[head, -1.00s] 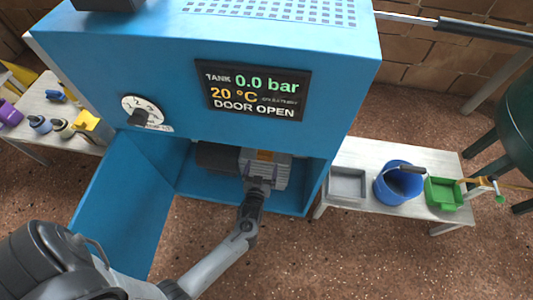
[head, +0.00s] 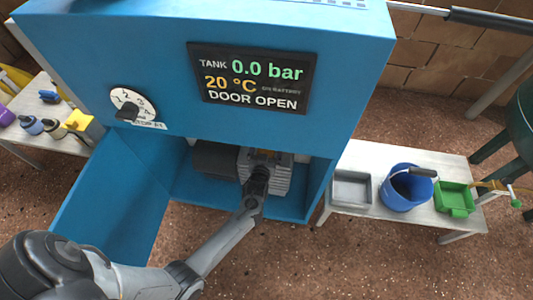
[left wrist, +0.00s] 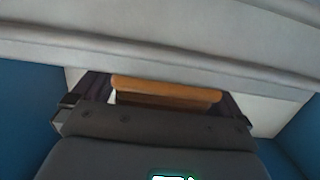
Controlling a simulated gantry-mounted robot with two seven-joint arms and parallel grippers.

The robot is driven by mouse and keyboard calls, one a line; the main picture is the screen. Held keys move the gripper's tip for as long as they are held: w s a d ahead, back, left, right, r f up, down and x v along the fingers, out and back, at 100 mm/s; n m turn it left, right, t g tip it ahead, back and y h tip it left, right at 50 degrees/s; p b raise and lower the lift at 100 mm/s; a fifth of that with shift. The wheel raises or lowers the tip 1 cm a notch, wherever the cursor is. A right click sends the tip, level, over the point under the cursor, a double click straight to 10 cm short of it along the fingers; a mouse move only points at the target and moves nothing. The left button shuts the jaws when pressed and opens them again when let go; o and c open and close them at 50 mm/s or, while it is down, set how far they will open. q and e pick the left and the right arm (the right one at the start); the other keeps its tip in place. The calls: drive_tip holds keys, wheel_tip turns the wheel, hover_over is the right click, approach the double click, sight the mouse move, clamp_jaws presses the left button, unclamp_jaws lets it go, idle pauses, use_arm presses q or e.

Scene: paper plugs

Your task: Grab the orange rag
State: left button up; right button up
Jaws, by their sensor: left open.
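The orange rag (left wrist: 165,90) shows in the left wrist view as a folded orange-brown strip between the two dark fingers of my left gripper (left wrist: 163,95). The fingers stand apart at its two ends; whether they touch it I cannot tell. In the head view, a small orange patch (head: 265,153) shows at the top of a grey ribbed block inside the blue cabinet. My left gripper (head: 262,166) reaches through the open door to that block, and its fingertips are hard to make out. My right gripper is in neither view.
The blue cabinet (head: 345,95) has its door (head: 110,200) swung open to the left, and its side walls are close around my arm. A dark cylinder (head: 214,158) lies inside, left of the block. A bench (head: 360,158) at right holds a grey tray, blue bucket (head: 405,190) and green box.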

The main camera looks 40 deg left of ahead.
use_arm(q)
drive_tip(key=shift+s+f, duration=0.1)
drive_tip(key=shift+c, duration=0.2)
drive_tip(key=shift+d, duration=0.1)
drive_tip(key=shift+c, duration=1.1)
drive_tip(key=c, duration=0.8)
drive_tip(key=shift+o, duration=0.2)
